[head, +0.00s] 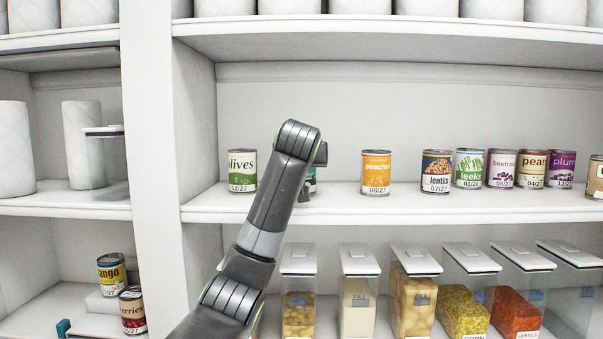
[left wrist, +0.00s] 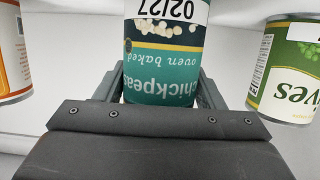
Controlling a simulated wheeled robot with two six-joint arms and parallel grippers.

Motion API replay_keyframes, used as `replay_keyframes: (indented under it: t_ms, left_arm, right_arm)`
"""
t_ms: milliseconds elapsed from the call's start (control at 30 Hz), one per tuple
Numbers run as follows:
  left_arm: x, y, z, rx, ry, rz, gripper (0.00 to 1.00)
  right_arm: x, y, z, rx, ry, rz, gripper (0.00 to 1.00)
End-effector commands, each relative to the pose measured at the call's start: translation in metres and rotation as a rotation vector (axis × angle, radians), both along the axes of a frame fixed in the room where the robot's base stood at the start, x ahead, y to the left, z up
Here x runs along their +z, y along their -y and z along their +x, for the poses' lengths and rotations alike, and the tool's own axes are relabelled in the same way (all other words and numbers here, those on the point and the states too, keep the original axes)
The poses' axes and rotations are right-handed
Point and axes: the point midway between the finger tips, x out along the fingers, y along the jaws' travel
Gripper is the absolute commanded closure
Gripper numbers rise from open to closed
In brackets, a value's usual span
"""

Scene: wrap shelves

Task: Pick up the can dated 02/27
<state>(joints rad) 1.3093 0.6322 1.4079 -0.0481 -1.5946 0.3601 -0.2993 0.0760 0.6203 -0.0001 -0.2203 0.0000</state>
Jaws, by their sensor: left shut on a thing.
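A teal chickpeas can dated 02/27 (left wrist: 165,50) fills the middle of the left wrist view, upside down in that picture. My left gripper (left wrist: 161,85) is shut on it, one finger on each side. In the head view my left arm covers most of this can, and only a thin teal strip (head: 311,180) shows at the arm's right edge. I cannot tell whether its base touches the shelf. My right gripper is in neither view.
An olives can dated 12/27 (head: 242,171) stands left of the held can, a peaches can dated 08/27 (head: 376,172) to the right. Lentils (head: 436,172), leeks (head: 468,168) and other cans stand further right. Lidded food bins (head: 415,290) fill the shelf below; another shelf board (head: 400,42) is above.

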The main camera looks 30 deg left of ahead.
Motion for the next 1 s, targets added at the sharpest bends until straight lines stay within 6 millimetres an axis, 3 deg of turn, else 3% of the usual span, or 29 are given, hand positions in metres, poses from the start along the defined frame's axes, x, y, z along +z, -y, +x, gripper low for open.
replay_keyframes:
  t_ms: [67,533,1000]
  left_arm:
    - [0.000,0.000,0.000,0.000,0.000,0.000,0.70]
    - [0.011,0.000,0.000,0.001,0.004,0.000,0.70]
    - [0.076,0.001,-0.001,-0.001,0.004,-0.001,0.70]
  right_arm:
    - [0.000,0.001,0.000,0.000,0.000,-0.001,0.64]
    - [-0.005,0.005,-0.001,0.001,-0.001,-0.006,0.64]
    - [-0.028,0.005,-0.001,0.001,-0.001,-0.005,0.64]
